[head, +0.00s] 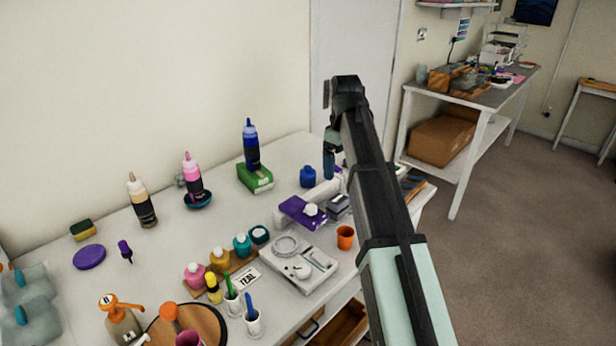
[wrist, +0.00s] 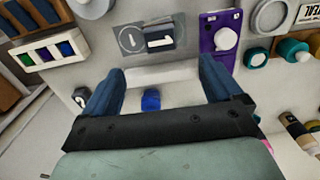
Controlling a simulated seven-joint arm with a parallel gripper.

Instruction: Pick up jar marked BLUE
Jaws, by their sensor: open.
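A small blue jar (head: 308,176) with a blue lid stands on the white table, behind a white roll. No marking on it is readable. In the wrist view, what looks like the same blue jar (wrist: 151,100) shows between the fingers, partly hidden by the gripper's dark body. My gripper (head: 330,155) points down over the table, just right of the jar in the head view and apparently above it. In the wrist view my gripper (wrist: 161,68) has its two blue fingers wide apart, with nothing held.
A grey scale (head: 299,266) and orange cup (head: 346,238) are nearer.

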